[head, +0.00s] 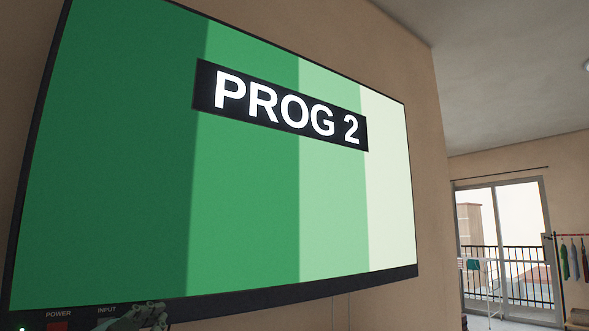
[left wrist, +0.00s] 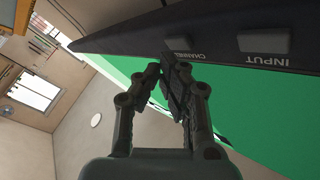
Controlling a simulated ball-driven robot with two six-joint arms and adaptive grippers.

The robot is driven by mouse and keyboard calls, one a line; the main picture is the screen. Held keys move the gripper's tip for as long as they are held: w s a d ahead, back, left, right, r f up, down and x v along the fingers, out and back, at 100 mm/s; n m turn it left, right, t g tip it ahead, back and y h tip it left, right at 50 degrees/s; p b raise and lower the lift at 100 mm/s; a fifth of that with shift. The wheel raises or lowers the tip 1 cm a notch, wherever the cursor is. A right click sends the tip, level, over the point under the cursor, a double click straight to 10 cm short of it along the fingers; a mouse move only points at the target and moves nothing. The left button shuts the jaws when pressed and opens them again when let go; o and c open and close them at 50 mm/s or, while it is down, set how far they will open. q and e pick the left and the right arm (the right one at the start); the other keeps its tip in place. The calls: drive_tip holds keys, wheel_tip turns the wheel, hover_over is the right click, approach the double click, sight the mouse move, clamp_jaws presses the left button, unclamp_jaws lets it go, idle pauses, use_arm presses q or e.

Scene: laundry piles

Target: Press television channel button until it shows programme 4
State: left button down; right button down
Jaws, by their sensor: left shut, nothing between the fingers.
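The television (head: 250,200) hangs on the wall and shows "PROG 2" on a dark banner over green stripes. Its lower bezel carries a red POWER button (head: 58,327) and an INPUT label. In the left wrist view the grey INPUT button (left wrist: 263,42) and the CHANNEL button (left wrist: 184,43) show on the bezel, with labels upside down. My left gripper (left wrist: 162,66) is shut and empty, its fingertips close by the CHANNEL label. I cannot tell whether they touch the button. In the head view, the left gripper (head: 145,316) shows at the bottom edge, covering the bezel right of INPUT. My right gripper is not in view.
A glazed balcony door (head: 505,240) stands at the far right, with a drying rack (head: 475,275) in front of it. Clothes hang on a rail (head: 570,236) at the right edge. The room right of the television is open.

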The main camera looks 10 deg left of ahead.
use_arm(q)
drive_tip(key=shift+a, duration=0.1)
drive_tip(key=shift+w+a, duration=0.4)
idle(0.4)
drive_tip(key=shift+s+d, duration=0.4)
drive_tip(key=shift+d, duration=0.1)
drive_tip(key=s+d, duration=0.4)
drive_tip(key=shift+d+p, duration=0.3)
drive_tip(key=shift+p, duration=0.15)
idle(2.9)
